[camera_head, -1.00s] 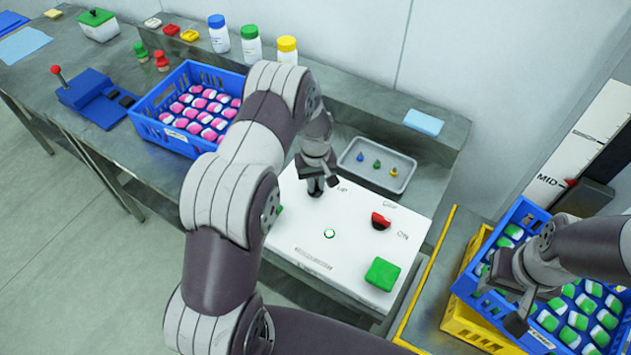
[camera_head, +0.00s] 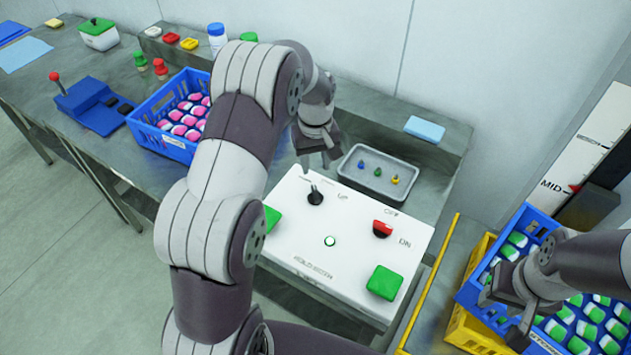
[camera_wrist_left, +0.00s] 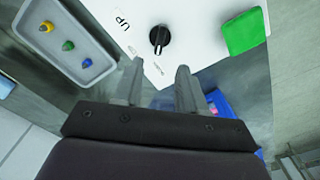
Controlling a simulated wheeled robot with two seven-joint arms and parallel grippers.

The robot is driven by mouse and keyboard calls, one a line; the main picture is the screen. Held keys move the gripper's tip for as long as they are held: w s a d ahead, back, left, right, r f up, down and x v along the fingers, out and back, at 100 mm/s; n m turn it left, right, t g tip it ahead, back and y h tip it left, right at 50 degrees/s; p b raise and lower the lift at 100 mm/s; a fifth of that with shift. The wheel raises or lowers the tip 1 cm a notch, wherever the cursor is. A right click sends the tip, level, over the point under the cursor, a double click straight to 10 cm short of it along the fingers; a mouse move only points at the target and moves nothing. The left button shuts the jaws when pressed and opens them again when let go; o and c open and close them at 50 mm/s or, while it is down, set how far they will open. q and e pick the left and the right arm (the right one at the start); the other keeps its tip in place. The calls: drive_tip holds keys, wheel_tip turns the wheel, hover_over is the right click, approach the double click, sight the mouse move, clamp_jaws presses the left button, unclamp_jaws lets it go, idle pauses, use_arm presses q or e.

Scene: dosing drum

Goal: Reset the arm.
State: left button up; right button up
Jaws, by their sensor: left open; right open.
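My left gripper (camera_head: 322,150) is open and empty above the back edge of the white control panel (camera_head: 300,250). A black knob (camera_head: 315,196) stands on the panel below and in front of it, apart from the fingers. In the left wrist view, the open fingers (camera_wrist_left: 159,82) have the black knob (camera_wrist_left: 159,37) beyond their tips. My right gripper (camera_head: 506,312) is open over the left side of the blue crate of green-and-white pieces (camera_head: 592,312). I cannot see anything held in it.
The panel bears a red-and-black switch (camera_head: 382,229) and green buttons (camera_head: 385,282) (camera_head: 271,217). A grey tray (camera_head: 405,187) with small coloured pieces lies behind it. My left arm partly hides the crate of pink-and-white pieces (camera_head: 165,145). A gauge (camera_head: 585,150) stands at right.

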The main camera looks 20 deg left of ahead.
use_arm(q)
drive_tip(key=shift+r, duration=1.05)
